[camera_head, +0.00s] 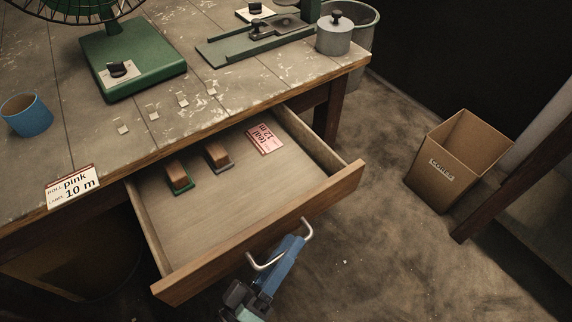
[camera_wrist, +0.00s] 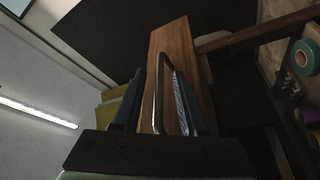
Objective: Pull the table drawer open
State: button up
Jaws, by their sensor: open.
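The table drawer (camera_head: 240,222) is pulled out from under the workbench, its wooden front (camera_head: 265,240) toward me. A metal bar handle (camera_head: 307,230) is on the front. My gripper (camera_head: 287,250) is at the handle, outside the drawer front. In the wrist view my gripper (camera_wrist: 159,78) is open, with the handle (camera_wrist: 159,112) standing between its two blue fingers and the drawer front (camera_wrist: 171,50) beyond. I cannot tell whether a finger touches the handle. Inside the drawer lie two wooden-handled stamps (camera_head: 179,174) (camera_head: 217,155) and a pink label card (camera_head: 264,139).
The worn workbench top (camera_head: 215,110) holds a green-based fan (camera_head: 132,66), a blue cup (camera_head: 26,115), a "pink 10 m" card (camera_head: 73,187) and a grey weight (camera_head: 334,36). A cardboard box (camera_head: 458,155) stands on the floor at right, with clear floor between it and the drawer.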

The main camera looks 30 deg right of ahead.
jog(key=v, duration=1.3)
dwell(0.4)
